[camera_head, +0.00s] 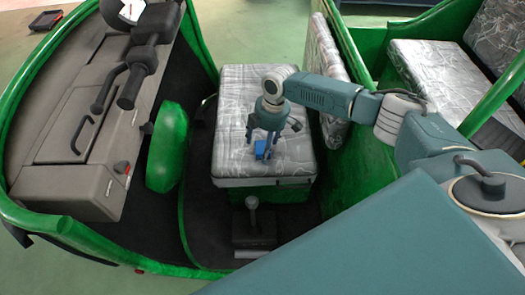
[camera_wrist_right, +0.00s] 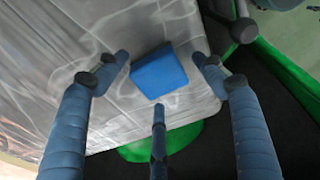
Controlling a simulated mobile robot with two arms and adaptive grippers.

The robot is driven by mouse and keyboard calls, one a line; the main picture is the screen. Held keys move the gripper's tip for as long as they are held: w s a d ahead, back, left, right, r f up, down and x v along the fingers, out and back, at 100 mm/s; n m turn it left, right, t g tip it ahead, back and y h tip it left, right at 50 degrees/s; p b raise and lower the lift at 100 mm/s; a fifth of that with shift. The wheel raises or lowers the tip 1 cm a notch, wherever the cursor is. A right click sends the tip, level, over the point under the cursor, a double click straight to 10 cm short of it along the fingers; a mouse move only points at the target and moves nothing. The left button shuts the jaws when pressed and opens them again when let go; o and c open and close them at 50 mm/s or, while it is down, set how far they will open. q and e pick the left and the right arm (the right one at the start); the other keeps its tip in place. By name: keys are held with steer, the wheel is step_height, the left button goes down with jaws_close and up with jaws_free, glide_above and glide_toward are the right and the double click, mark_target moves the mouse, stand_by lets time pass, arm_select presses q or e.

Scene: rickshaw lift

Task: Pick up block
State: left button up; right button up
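A small blue block (camera_head: 262,149) lies on the grey patterned driver's seat (camera_head: 239,84). My right gripper (camera_head: 264,142) is directly over the block, pointing down, and partly covers it in the head view. In the right wrist view the block (camera_wrist_right: 159,73) sits between the three spread blue fingers of the right gripper (camera_wrist_right: 159,75). Gaps show between the block and the fingers on its left and right. The lower middle finger ends just below the block. The right gripper is open and empty. My left gripper is not in either view.
The green rickshaw body surrounds the seat. The handlebar and dashboard (camera_head: 85,125) are at left, a lever (camera_head: 253,215) stands in front of the seat, and a rear passenger seat (camera_head: 440,72) is at right. A green rounded guard (camera_head: 168,145) stands left of the seat.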

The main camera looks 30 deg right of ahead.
mark_target(263, 147)
steer(key=c, duration=1)
step_height(263, 147, up, 20)
steer(key=b, duration=0.1)
steer(key=shift+o, duration=1.1)
steer(key=shift+c, duration=0.4)
